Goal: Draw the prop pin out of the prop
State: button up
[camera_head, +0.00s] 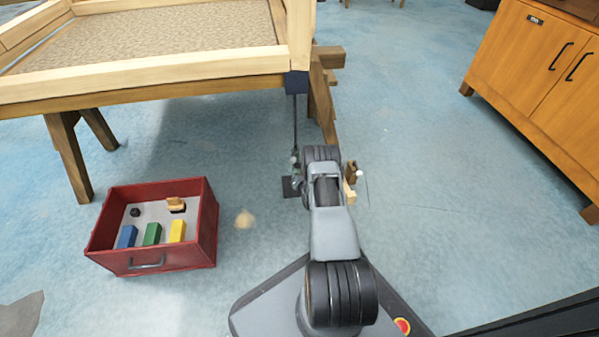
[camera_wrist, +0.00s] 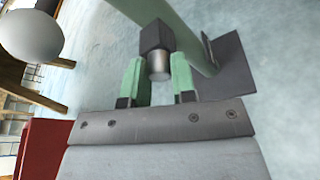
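The prop is a thin dark post (camera_head: 295,122) running from a dark block under the corner of the wooden frame to a dark foot plate on the floor. In the wrist view its greenish shaft (camera_wrist: 186,32) leads to the square foot plate (camera_wrist: 235,62). The prop pin's silver end (camera_wrist: 160,68) sticks out of a dark block (camera_wrist: 156,37) beside the shaft. My gripper (camera_wrist: 157,72) has its two green fingers on either side of the silver end. A slight gap seems to show at the left finger.
A red box (camera_head: 211,222) with coloured blocks stands on the floor at left. The wooden frame (camera_head: 150,72) rests on trestles above. A white ball (camera_wrist: 30,36) is close at upper left in the wrist view. A wooden cabinet (camera_head: 530,65) stands at right, with open floor before it.

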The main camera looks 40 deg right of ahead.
grip_shut()
jog(key=shift+s+a+p, duration=0.25)
jog(key=shift+s+p, duration=0.05)
jog(key=shift+s, duration=0.15)
dwell(0.6)
jog(key=shift+s+a+p, duration=0.45)
jog(key=shift+s, duration=0.4)
jog(key=shift+s+a+p, duration=0.4)
jog(key=shift+s, duration=0.45)
